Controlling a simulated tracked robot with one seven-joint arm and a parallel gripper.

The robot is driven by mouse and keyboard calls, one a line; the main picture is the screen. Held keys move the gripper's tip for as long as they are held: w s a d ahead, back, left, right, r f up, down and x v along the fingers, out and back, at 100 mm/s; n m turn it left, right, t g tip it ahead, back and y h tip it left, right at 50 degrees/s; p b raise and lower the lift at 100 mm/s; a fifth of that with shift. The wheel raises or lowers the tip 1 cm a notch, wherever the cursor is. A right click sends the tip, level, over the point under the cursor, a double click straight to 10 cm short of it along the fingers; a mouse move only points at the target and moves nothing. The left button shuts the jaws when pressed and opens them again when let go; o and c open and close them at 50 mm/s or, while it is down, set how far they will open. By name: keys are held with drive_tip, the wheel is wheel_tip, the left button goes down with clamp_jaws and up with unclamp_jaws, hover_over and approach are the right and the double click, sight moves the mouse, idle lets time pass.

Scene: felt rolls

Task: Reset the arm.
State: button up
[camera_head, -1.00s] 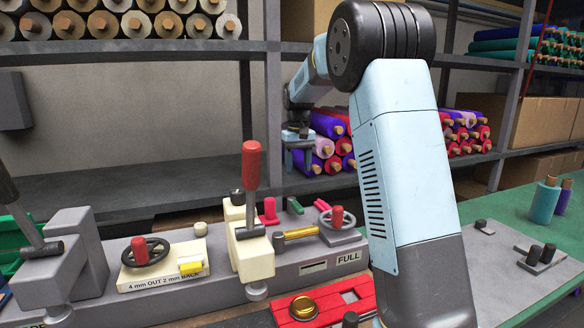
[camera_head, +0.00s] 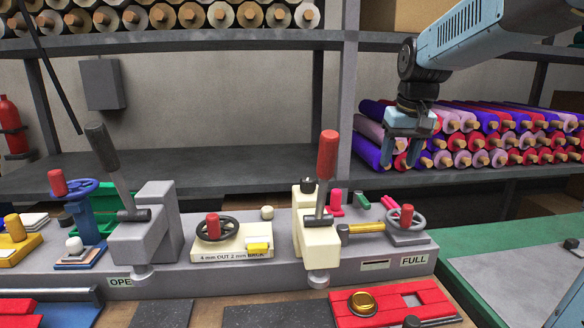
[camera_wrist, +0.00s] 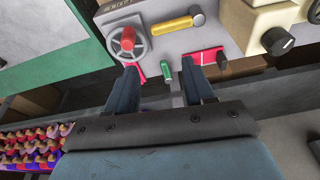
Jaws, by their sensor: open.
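My gripper (camera_head: 401,152) is open and empty in the head view. It hangs from my arm at the upper right, fingers pointing down, in front of the felt rolls on the shelf. In the wrist view my gripper (camera_wrist: 155,88) shows its two fingers spread apart with nothing between them. Beyond the fingertips are the red-knobbed handwheel (camera_wrist: 128,42), a small green piece (camera_wrist: 167,70) and a pink-red piece (camera_wrist: 208,57) on the grey machine bed.
The grey machine bed (camera_head: 190,276) carries a cream block with a red-handled lever (camera_head: 327,160) and a dark lever (camera_head: 103,150). Felt rolls (camera_head: 470,142) fill the right shelf. A red tray (camera_head: 400,300) with a brass disc (camera_head: 362,302) lies in front. The left shelf (camera_head: 180,165) is clear.

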drive_tip(key=s+f+t, duration=0.1)
drive_tip(key=s+f, duration=0.1)
drive_tip(key=s, duration=0.8)
drive_tip(key=s+f+t, duration=0.1)
drive_tip(key=s+f, duration=0.2)
drive_tip(key=s, duration=0.7)
drive_tip(key=shift+a+f+t, duration=0.25)
drive_tip(key=shift+t, duration=0.15)
idle(0.9)
